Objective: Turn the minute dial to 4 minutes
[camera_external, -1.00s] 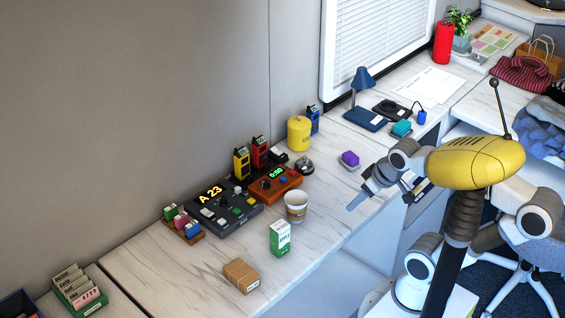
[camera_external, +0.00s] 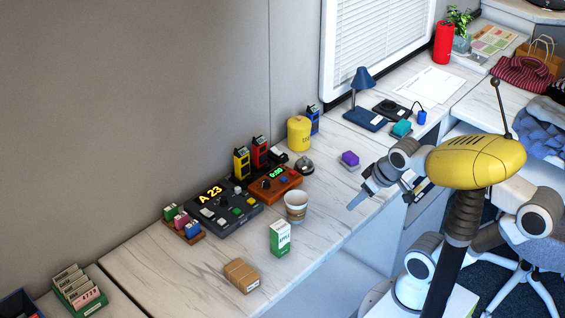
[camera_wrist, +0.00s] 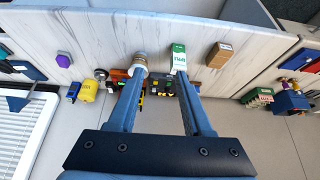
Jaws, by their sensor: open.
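A brown-orange timer box (camera_external: 288,187) stands on the counter by the wall, with a green display (camera_external: 276,172) reading 0:00. A dark round knob (camera_external: 266,184) shows on its face; its markings are too small to read. The timer also shows as an orange strip (camera_wrist: 118,75) in the wrist view, partly hidden behind the cup and a finger. My gripper (camera_wrist: 160,76) is open and empty. In the external view my gripper (camera_external: 358,200) hangs above the counter's front edge, to the right of the timer and apart from it.
A paper cup (camera_external: 296,207) stands just in front of the timer. A green-white carton (camera_external: 280,238) and brown box (camera_external: 242,275) stand nearer. A black panel (camera_external: 228,222) showing A 23 is left of the timer; a silver bell (camera_external: 304,166) is right. Counter around the purple block (camera_external: 350,158) is mostly clear.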

